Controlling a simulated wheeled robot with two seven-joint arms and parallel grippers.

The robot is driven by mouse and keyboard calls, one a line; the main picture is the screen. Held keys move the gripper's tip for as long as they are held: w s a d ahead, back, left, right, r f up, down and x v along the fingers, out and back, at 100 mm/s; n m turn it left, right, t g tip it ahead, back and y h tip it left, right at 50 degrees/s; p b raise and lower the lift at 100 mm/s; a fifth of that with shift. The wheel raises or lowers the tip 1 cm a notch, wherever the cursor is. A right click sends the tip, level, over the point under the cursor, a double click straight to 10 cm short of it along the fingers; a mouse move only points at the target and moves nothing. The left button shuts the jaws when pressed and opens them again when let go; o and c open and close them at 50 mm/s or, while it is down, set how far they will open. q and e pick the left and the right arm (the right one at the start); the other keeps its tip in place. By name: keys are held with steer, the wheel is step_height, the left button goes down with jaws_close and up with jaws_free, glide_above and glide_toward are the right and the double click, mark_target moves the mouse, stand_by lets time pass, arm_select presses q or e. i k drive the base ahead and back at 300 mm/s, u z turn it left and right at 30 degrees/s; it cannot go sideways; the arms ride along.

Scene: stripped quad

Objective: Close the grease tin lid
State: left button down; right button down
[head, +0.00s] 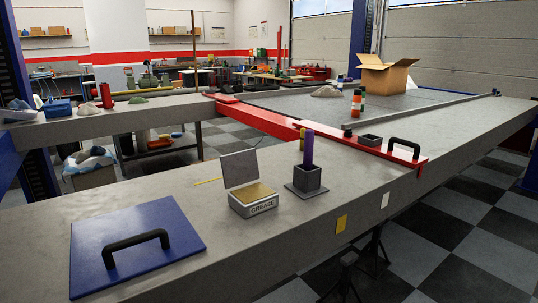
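The grease tin (255,205) stands on the grey bench top near the middle of the head view. It is a low grey box with a yellowish filling and the word GREASE on its front. Its lid (239,168) stands open, tilted up and slightly back from the rear edge of the tin. Neither of my grippers shows in the head view.
A square holder (307,184) with a purple stick stands right of the tin. A blue plate with a black handle (125,240) lies to the left. A thin yellow rod (207,181) lies beside the lid. A red bar (262,119) crosses behind.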

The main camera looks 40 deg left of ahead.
mark_target(240, 167)
steer(key=z, duration=0.85)
steer(key=i, duration=1.5)
steer(key=u, duration=4.15)
